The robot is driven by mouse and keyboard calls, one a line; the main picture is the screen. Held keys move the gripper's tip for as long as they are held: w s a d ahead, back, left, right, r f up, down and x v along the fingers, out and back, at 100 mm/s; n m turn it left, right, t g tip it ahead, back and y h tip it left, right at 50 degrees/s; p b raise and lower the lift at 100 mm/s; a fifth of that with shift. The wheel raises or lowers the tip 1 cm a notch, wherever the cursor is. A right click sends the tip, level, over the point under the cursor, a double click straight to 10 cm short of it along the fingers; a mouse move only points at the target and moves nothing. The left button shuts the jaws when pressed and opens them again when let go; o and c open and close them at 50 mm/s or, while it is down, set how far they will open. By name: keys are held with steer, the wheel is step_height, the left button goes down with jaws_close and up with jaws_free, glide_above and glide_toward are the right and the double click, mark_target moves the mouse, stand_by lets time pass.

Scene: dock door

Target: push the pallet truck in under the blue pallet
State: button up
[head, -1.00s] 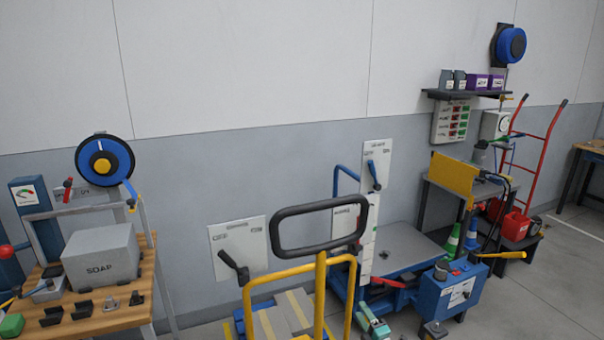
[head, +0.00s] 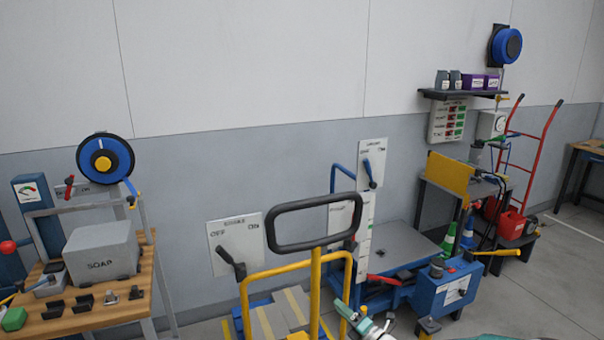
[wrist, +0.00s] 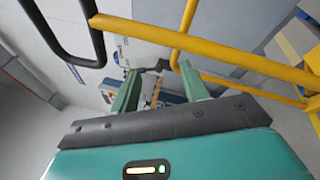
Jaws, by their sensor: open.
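The pallet truck stands in the lower middle of the head view, with a yellow tube frame (head: 316,285) and a black loop handle (head: 315,203) on an upright yellow post. The blue pallet (head: 258,301) lies behind the yellow frame, low against the wall, mostly covered by a striped load; its openings are hidden. My gripper (head: 362,315) is at the bottom edge, just right of the post. In the wrist view my gripper (wrist: 160,88) has its two green fingers apart with nothing gripped. Yellow tubes (wrist: 181,35) and the black handle (wrist: 97,40) pass beyond the fingers; contact is unclear.
A blue lift table (head: 400,245) with a blue control box (head: 446,287) stands to the right. A wooden bench (head: 110,310) with a soap box (head: 100,253) is at the left. A wall lever plate (head: 235,245) is behind the truck. Open floor lies at lower right.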

steer(key=s+a+r+n+g+h, duration=0.1)
steer(key=s+a+r+n+g, duration=0.55)
steer(key=n, duration=0.45)
steer(key=s+a+r+n+g, duration=0.3)
steer(key=s+r+n+g, duration=0.3)
steer(key=s+n, duration=0.45)
steer(key=s+d+r+n+t+h, duration=0.1)
steer(key=s+d+r+n+h, duration=0.3)
steer(key=s, duration=0.4)
steer(key=s+d+r+n+t+h, duration=0.1)
steer(key=s+d+r+n+h, duration=0.3)
steer(key=s+r+n, duration=0.2)
steer(key=s+d+r+n+t+h, duration=0.1)
steer(key=s+d+r+n+h, duration=0.3)
steer(key=s+n, duration=0.5)
steer(key=shift+s+d+r, duration=0.3)
steer(key=shift+s+r, duration=0.2)
steer(key=shift+r, duration=0.3)
